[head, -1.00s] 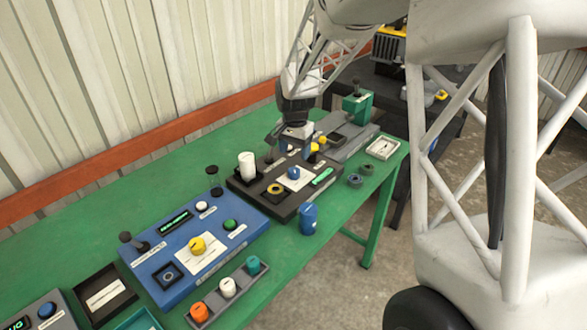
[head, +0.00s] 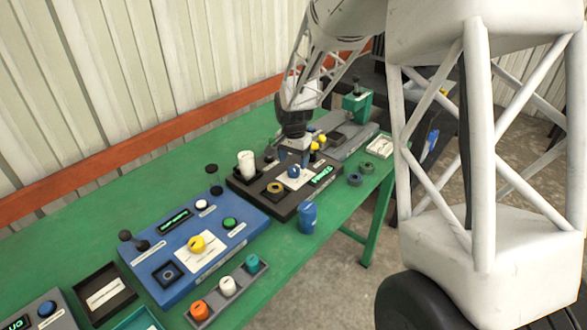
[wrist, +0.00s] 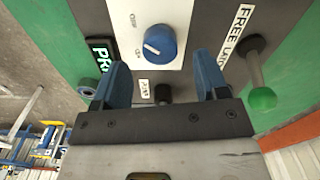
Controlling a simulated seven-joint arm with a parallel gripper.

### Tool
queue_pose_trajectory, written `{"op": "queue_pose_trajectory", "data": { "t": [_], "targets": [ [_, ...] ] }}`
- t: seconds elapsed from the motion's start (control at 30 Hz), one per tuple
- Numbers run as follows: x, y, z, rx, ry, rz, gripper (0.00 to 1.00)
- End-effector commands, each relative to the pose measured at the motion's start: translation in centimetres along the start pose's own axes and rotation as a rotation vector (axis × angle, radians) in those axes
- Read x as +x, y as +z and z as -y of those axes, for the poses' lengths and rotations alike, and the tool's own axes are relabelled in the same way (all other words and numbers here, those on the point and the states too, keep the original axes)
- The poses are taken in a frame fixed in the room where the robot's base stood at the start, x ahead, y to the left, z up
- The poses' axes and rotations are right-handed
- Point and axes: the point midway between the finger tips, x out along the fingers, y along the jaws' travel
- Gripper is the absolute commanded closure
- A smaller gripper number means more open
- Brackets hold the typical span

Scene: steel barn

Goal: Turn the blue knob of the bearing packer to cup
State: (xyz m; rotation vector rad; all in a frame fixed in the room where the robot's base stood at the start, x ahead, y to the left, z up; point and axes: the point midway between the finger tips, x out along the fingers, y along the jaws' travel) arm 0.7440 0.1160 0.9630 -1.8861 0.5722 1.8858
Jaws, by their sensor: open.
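The blue knob (head: 294,171) stands on a white plate on top of a dark box (head: 249,190), which I take for the bearing packer. In the head view my gripper (head: 294,154) is just above and behind the knob. Contact is not visible.
A lit display (wrist: 101,52) and a green-balled lever (wrist: 262,97) flank the knob plate. The dark box also carries a white cylinder (head: 246,163). A blue panel with a yellow knob (head: 197,244) stands to the left. A blue container (head: 307,217) is in front.

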Motion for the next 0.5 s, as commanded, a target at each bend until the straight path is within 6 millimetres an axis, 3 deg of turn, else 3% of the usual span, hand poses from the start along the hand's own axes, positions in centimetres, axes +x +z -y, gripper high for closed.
{"op": "queue_pose_trajectory", "data": {
  "t": [0.2, 0.5],
  "targets": [
    [2.5, 0.0, 0.0, 0.0, 0.001, 0.001, 0.33],
    [3.8, 0.0, 0.0, 0.0, 0.0, 0.001, 0.33]
  ]
}}
